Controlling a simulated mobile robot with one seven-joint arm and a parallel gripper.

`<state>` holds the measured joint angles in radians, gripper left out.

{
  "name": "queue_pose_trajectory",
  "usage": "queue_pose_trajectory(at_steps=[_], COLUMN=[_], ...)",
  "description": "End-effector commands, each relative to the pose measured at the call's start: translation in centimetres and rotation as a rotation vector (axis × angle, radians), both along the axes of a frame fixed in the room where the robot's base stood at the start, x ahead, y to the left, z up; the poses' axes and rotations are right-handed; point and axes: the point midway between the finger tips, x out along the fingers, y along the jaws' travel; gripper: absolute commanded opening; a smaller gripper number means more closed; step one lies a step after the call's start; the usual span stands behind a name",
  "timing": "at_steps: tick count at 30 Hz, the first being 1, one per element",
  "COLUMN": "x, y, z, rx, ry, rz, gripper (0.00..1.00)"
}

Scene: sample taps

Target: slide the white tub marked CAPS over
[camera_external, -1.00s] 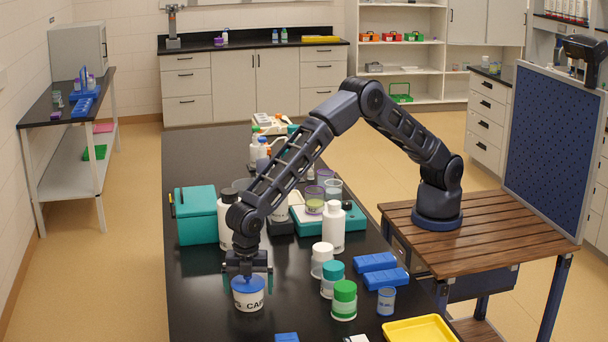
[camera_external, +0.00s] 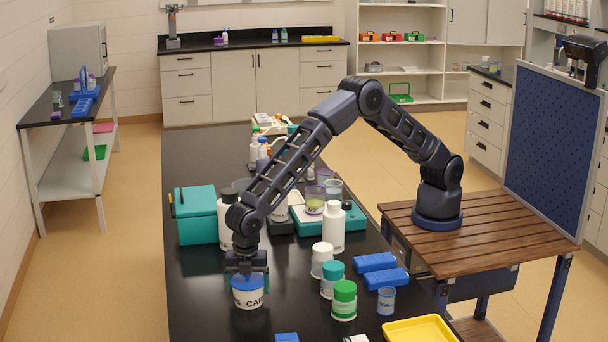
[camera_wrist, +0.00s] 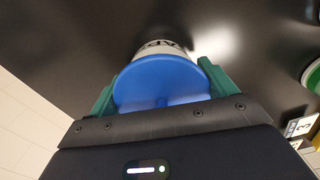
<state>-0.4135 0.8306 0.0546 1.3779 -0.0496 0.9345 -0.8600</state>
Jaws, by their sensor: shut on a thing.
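The white tub marked CAPS (camera_external: 248,299) stands upright on the black bench top, with a blue lid on it. My gripper (camera_external: 247,279) comes down from above and is shut on the tub at its lid. In the wrist view the blue lid (camera_wrist: 160,82) sits between the green fingers of my gripper (camera_wrist: 162,85), one on each side. Part of the tub's black lettering shows beyond the lid. The tub's underside is hidden.
To the tub's right stand a green-capped jar (camera_external: 344,301), a teal-capped jar (camera_external: 332,280) and a white-capped jar (camera_external: 321,261). A teal box (camera_external: 197,216) and a white bottle (camera_external: 226,222) stand behind. The black bench (camera_external: 200,300) is bare left of the tub.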

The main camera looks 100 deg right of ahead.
Motion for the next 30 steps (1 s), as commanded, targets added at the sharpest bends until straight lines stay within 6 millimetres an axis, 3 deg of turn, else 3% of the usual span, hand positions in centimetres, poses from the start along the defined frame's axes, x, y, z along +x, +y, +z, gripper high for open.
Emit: queue_pose_trajectory(at_steps=[30], x=[0.0], y=[-9.9], z=[0.0], rx=[0.001], ry=[0.0], rz=[-0.003], gripper=[0.6])
